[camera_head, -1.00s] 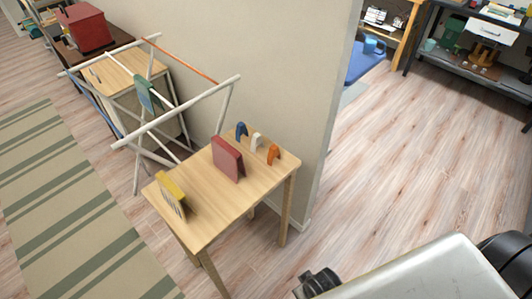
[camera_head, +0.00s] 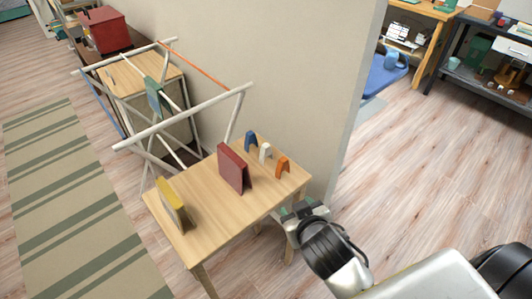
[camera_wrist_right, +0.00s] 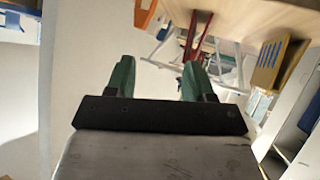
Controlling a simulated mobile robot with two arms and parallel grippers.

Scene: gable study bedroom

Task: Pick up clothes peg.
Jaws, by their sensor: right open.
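Three small arch-shaped pegs stand on the small wooden table's back right part in the head view: a blue peg (camera_head: 251,141), a white peg (camera_head: 265,152) and an orange peg (camera_head: 282,166). The orange one is nearest my right gripper (camera_head: 298,208). That gripper is beside the table's right edge, apart from the pegs. In the right wrist view, its two green fingers (camera_wrist_right: 156,76) are spread with nothing between them. An orange piece (camera_wrist_right: 146,14), seemingly the orange peg, shows beyond them at the top. My left gripper is out of view.
The wooden table (camera_head: 210,200) also bears a red folded stand (camera_head: 233,168) and a yellow one (camera_head: 174,205). A white drying rack (camera_head: 185,125) with a green item stands behind its left side. A wall (camera_head: 290,70) rises close behind the pegs. Floor at right is clear.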

